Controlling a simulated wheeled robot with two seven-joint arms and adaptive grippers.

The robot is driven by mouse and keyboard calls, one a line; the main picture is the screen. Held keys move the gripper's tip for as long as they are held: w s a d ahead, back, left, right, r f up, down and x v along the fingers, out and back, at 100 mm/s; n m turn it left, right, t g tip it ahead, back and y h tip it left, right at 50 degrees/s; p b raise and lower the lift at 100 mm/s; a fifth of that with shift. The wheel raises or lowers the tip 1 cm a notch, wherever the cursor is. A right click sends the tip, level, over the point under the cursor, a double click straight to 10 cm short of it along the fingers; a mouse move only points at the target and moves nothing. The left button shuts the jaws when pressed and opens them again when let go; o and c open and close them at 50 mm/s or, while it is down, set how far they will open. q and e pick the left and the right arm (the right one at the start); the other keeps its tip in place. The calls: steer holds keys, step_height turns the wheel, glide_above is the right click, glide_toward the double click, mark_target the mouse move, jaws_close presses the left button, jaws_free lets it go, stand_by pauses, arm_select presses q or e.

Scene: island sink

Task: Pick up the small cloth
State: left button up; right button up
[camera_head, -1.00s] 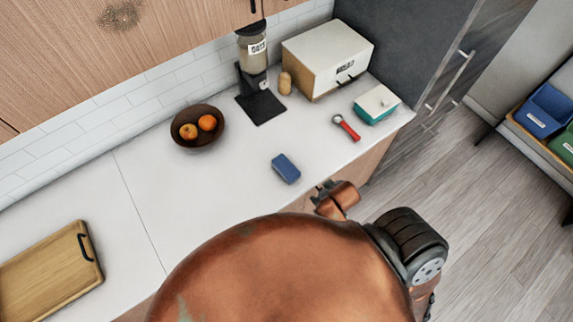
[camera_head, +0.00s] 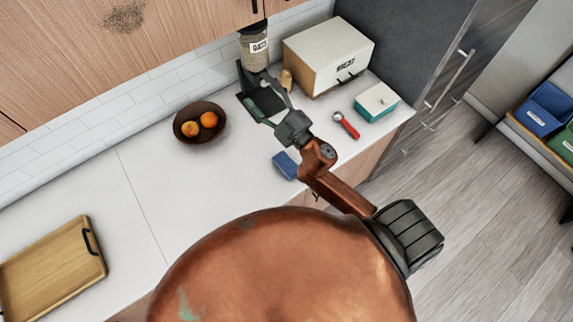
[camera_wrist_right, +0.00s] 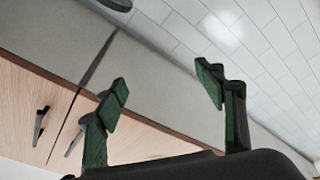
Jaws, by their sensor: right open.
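A small blue folded piece (camera_head: 284,165), likely the cloth, lies flat on the white countertop near its front edge. My right gripper (camera_head: 257,93) is open and empty, with its fingers spread over the counter in front of the dispenser. In the head view the gripper is above and left of the blue piece, and not touching it; my wrist passes just right of it. In the right wrist view the open green-padded fingers (camera_wrist_right: 163,78) have nothing between them, and the cloth does not show. My left gripper is not in view.
A bowl of oranges (camera_head: 187,129) stands left of the gripper. A dispenser (camera_head: 254,55), a white box (camera_head: 328,58), a red-handled tool (camera_head: 347,126) and a teal-and-white container (camera_head: 377,100) stand behind or right. A wooden tray (camera_head: 50,270) lies left; the counter between is clear.

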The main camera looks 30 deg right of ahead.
steer(key=s+a+r+n+g+y, duration=0.2)
steer(key=a+n+g+y, duration=0.1)
steer(key=a+n+y, duration=0.3)
steer(key=s+a+r+n+g+y, duration=0.1)
steer(key=a+n+g+y, duration=0.1)
steer(key=a+n+y, duration=0.5)
steer(key=s+a+f+n+g, duration=0.3)
steer(key=a+n+g, duration=0.1)
steer(key=a+g, duration=0.15)
steer(key=n+g+h, duration=0.8)
steer(key=g+h, duration=0.2)
steer(key=h, duration=0.7)
glide_above(287, 163)
step_height(287, 163, down, 25)
steer(key=shift+w+f, duration=0.15)
steer(key=shift+d+f+p, duration=0.15)
steer(key=shift+f+p, duration=0.15)
steer(key=shift+f, duration=0.05)
step_height(287, 163, down, 6)
steer(key=shift+f+p, duration=0.1)
steer(key=shift+p, duration=0.9)
steer(key=shift+f, duration=0.3)
